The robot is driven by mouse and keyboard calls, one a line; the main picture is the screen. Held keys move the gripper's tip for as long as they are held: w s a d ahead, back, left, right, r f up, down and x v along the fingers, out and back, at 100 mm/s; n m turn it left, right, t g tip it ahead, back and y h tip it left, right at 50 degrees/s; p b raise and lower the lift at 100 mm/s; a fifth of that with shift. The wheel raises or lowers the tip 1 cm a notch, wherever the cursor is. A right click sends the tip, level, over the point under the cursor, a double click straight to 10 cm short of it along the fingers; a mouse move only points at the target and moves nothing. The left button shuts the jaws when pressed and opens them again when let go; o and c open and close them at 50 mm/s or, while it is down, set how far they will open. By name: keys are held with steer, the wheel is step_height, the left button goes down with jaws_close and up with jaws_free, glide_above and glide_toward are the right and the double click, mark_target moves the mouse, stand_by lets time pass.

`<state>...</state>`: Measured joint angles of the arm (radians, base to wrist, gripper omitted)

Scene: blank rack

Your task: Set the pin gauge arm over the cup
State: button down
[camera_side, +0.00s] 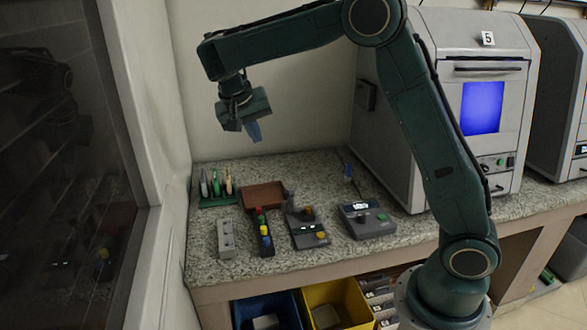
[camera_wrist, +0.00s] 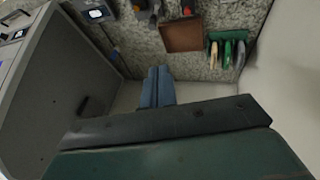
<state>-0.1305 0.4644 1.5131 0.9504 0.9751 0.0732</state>
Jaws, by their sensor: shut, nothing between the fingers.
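My gripper (camera_side: 254,133) hangs high above the back left of the speckled counter, its blue fingers together and empty. In the wrist view the fingers (camera_wrist: 157,85) also lie side by side. A dark grey device (camera_side: 308,237) with a small display, a yellow button and an orange-brown knob stands mid-counter; a dark upright piece at its back left looks like the pin gauge arm (camera_side: 290,203). The cup is too small to tell apart there. My gripper is well above and behind this device, touching nothing.
A brown tray (camera_side: 263,196), a green rack (camera_side: 218,200) of upright tools, a grey block (camera_side: 226,239) and a dark holder with coloured pieces (camera_side: 264,235) stand left. A display box (camera_side: 368,220) stands right, near a large grey machine (camera_side: 470,100). The wall is close behind.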

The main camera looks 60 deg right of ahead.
steer(key=w+a+f+m+g+h, duration=0.1)
steer(key=w+f, duration=0.4)
steer(key=f, duration=0.7)
steer(key=shift+m+g, duration=0.8)
steer(key=shift+m, duration=0.5)
glide_toward(287, 198)
steer(key=w+f, duration=0.2)
steer(key=f, duration=0.1)
steer(key=w+f, duration=0.2)
steer(key=shift+d, duration=0.4)
steer(key=shift+s+d+r, duration=0.1)
steer(key=shift+s+d, duration=0.1)
steer(key=shift+s, duration=0.05)
steer(key=shift+s+d, duration=0.4)
steer(key=shift+s, duration=0.25)
steer(key=shift+s+d, duration=0.4)
steer(key=shift+s, duration=0.25)
